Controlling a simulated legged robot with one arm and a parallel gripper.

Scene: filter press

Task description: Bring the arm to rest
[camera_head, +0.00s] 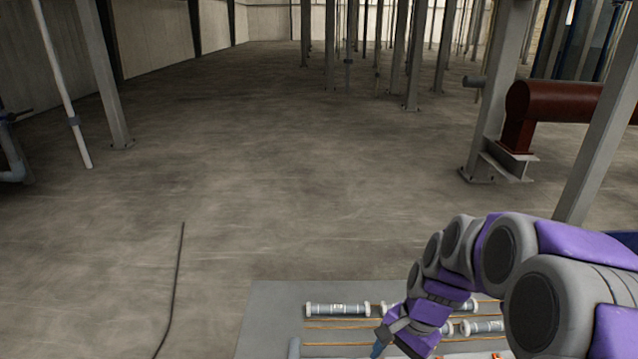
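My arm (455,270) comes in from the lower right, purple and grey, and bends down towards the bottom middle. My gripper (382,347) is at its lower end, at the bottom edge of the view, over or beside a grey panel. Its fingers are small and partly cut off, so I cannot tell whether they are open or shut. A blue bit shows at its tip, and I cannot tell what it is.
The grey panel (268,318) at the bottom carries grey cylinders (337,309) and thin orange rods. A dark cable (177,275) lies on the floor at left. Steel columns (492,100) and a red-brown pipe (560,101) stand at right. The middle floor is clear.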

